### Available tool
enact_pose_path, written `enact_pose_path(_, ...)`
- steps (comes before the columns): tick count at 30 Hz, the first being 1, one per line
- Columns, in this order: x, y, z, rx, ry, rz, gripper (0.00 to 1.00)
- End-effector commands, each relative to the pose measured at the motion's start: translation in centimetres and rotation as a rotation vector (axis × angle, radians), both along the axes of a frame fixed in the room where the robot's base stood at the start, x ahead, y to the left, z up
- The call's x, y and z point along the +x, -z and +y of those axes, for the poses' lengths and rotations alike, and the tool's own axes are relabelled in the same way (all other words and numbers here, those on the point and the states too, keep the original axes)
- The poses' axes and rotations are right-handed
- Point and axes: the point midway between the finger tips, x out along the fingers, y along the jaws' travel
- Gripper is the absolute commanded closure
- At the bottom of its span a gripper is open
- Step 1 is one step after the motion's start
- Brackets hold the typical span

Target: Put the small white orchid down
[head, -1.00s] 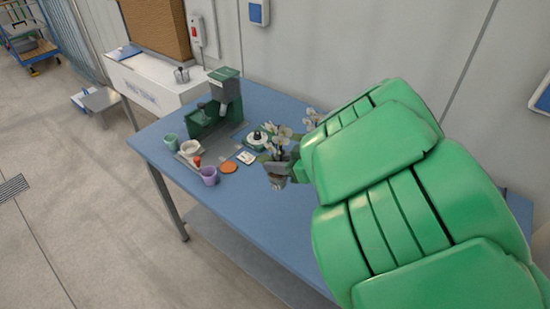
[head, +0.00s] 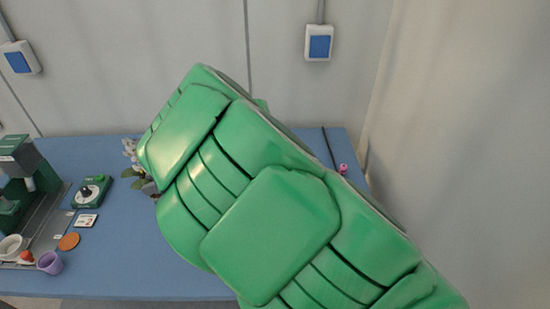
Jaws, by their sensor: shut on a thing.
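The small white orchid (head: 132,152) shows at the left edge of my green arm in the head view. Its white flowers and some green leaves are visible, and a little of its grey pot shows below them. The rest of the plant is hidden behind my arm. My gripper (head: 152,190) is mostly hidden behind the arm too, and is shut on the orchid. The orchid appears over the blue table (head: 120,240). I cannot tell whether its pot touches the table.
A green machine (head: 20,180), a green scale-like device (head: 91,192), a white card (head: 86,220), an orange disc (head: 69,241) and a purple cup (head: 50,263) crowd the left. A pink item (head: 343,169) lies at the right end. The table's front middle looks clear.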

Motion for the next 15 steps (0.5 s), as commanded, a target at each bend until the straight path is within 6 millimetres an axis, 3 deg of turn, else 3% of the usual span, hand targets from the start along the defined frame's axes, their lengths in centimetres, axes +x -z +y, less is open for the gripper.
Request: enact_pose_path(15, 7.7, -0.3, -10.3, 0.008, 0.15, 0.005, 1.0)
